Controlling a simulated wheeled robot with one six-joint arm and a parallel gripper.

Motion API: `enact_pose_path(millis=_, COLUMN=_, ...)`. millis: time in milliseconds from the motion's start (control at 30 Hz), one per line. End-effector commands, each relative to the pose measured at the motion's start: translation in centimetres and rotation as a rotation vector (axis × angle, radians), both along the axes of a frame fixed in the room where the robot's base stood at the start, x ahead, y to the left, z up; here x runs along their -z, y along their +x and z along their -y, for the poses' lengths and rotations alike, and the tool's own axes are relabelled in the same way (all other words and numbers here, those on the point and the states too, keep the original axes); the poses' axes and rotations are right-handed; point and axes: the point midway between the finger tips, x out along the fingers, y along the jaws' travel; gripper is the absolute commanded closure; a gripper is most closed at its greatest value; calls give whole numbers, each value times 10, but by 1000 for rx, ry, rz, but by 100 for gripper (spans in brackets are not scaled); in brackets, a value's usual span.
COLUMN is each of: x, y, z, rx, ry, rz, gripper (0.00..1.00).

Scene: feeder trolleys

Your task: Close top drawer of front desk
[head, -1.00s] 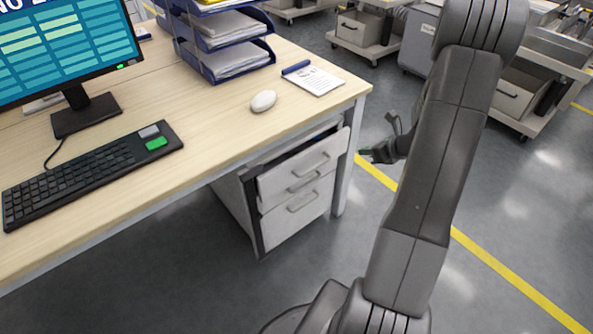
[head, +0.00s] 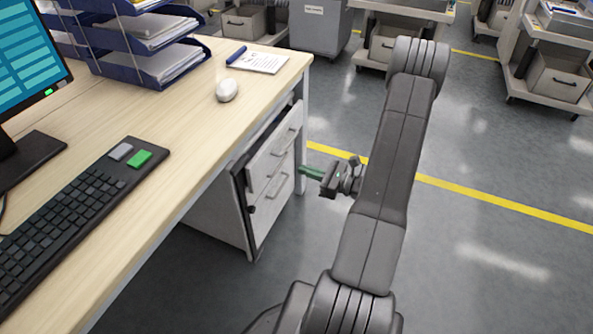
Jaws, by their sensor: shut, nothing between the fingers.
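The front desk (head: 190,130) is a light wood table with a white drawer cabinet (head: 218,219) under its near right end. The top drawer (head: 262,166) has a light grey front with a bar handle and stands out past the front below it, so it is partly open. The lower drawer front (head: 270,214) sits further back. My gripper (head: 309,173) is shut and empty, to the right of the drawer fronts and near the desk leg. Its fingers point left towards the cabinet. A gap to the top drawer seems to show; I cannot tell its depth.
On the desk are a keyboard (head: 80,215), a mouse (head: 227,90), a notepad (head: 262,62), blue paper trays (head: 135,72) and a monitor (head: 28,60). A desk leg (head: 302,120) stands beside the drawers. Trolleys stand at the back; the grey floor (head: 490,270) on the right is clear.

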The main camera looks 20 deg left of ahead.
Motion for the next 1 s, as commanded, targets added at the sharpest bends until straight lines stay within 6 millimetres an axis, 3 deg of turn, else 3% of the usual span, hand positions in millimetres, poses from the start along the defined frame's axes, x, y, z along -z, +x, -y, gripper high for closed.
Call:
enact_pose_path(millis=300, x=2, y=4, z=-66, rx=-6, ry=-2, rz=0, gripper=100)
enact_pose_path(millis=500, x=1, y=7, z=-100, rx=-4, ry=-2, rz=-1, gripper=100)
enact_pose_path(millis=700, x=1, y=9, z=-117, rx=-1, ry=-2, rz=-1, gripper=100)
enact_pose_path(millis=1000, x=0, y=9, z=-120, rx=0, ry=-2, rz=-2, gripper=100)
